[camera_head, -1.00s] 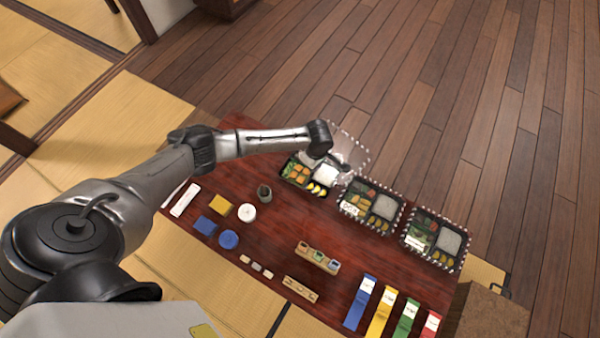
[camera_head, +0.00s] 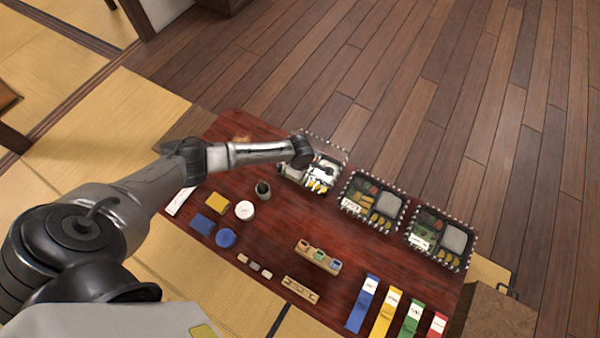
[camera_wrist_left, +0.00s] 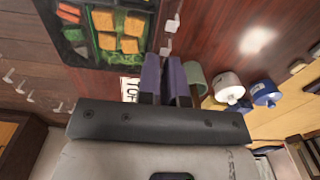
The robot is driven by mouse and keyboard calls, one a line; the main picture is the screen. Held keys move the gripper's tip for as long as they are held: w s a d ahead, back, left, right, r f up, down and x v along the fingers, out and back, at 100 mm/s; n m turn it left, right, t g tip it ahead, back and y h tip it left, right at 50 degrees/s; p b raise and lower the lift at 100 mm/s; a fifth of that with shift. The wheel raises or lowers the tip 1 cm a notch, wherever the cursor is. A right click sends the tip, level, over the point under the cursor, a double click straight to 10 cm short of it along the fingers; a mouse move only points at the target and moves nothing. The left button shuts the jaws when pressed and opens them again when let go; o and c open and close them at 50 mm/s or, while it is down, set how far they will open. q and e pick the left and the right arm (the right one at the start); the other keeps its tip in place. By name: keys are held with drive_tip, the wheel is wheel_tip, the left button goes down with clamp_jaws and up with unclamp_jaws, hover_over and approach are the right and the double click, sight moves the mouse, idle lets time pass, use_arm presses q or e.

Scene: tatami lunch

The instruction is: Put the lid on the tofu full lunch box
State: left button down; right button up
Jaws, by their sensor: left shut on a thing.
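The tofu lunch box (camera_head: 311,190) is the leftmost of the three boxes at the table's far edge. It is black and holds orange-brown cubes, greens and white rice; its black edge also shows in the left wrist view (camera_wrist_left: 98,65). A clear lid (camera_head: 329,140) with a white dashed rim lies over the box, roughly lined up with it. I cannot tell whether it is fully seated. My left gripper (camera_wrist_left: 166,68) is shut on the lid's near edge, beside a partly hidden white label.
Two more lidded lunch boxes (camera_head: 373,203) (camera_head: 439,238) stand to the right. A dark green cup (camera_head: 263,190) and a white round container (camera_head: 244,210) are near my left arm. Coloured strips (camera_head: 383,311) lie at the right front. The middle of the red table (camera_head: 300,222) is clear.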

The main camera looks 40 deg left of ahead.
use_arm(q)
drive_tip(key=shift+f+b, duration=1.5)
drive_tip(key=shift+b, duration=0.45)
drive_tip(key=shift+f, duration=1)
drive_tip(key=shift+f, duration=0.15)
drive_tip(key=shift+f, duration=0.65)
drive_tip(key=shift+f+p, duration=0.4)
drive_tip(key=shift+p, duration=0.15)
idle(1.0)
idle(0.4)
drive_tip(key=c, duration=0.6)
unclamp_jaws()
drive_tip(key=shift+f, duration=0.1)
drive_tip(key=shift+c, duration=0.2)
